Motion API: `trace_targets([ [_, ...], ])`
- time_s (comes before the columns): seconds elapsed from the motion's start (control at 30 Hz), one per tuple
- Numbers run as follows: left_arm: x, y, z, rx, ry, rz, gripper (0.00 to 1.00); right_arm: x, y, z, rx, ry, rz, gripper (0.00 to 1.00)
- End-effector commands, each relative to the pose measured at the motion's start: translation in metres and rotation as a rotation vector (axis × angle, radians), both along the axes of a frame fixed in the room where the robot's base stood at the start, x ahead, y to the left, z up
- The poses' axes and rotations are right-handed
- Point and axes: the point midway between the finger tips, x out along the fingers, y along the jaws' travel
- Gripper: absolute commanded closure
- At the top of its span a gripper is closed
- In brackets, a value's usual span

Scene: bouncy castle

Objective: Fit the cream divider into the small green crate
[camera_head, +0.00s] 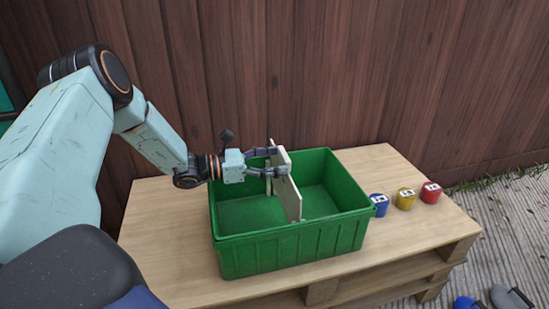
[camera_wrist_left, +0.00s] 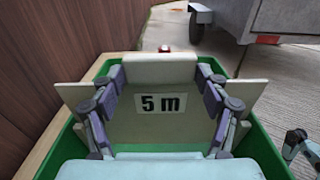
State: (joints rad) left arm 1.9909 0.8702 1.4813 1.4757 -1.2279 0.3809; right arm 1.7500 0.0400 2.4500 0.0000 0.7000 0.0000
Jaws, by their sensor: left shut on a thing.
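The small green crate (camera_head: 290,245) stands open on the pallet, and its visible floor is bare. My left gripper (camera_head: 282,162) is shut on the cream divider (camera_head: 291,200) and holds it upright over the crate's opening. In the head view the divider shows nearly edge-on, with its near lower corner close to the front rim. I cannot tell whether it touches the crate. In the left wrist view my left gripper (camera_wrist_left: 160,98) has a finger on each side of the divider (camera_wrist_left: 160,125), which carries a "5 m" label. Green crate walls (camera_wrist_left: 262,150) show below its ends.
The wooden pallet (camera_head: 165,235) stands against a brown plank wall (camera_head: 300,70). Small blue (camera_head: 379,204), yellow (camera_head: 405,199) and red (camera_head: 430,193) pots stand right of the crate. Blue and grey items lie on the ground at the lower right.

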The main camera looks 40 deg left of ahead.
Motion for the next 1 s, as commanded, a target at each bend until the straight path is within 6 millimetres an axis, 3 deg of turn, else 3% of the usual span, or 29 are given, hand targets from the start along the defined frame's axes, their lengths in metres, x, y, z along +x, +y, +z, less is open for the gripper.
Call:
trace_targets([
  [1.0,0.0,0.0,-0.026,0.001,0.001,0.0,0.62,0.0,0.0,0.0,0.0,0.0,0.0,0.6],
])
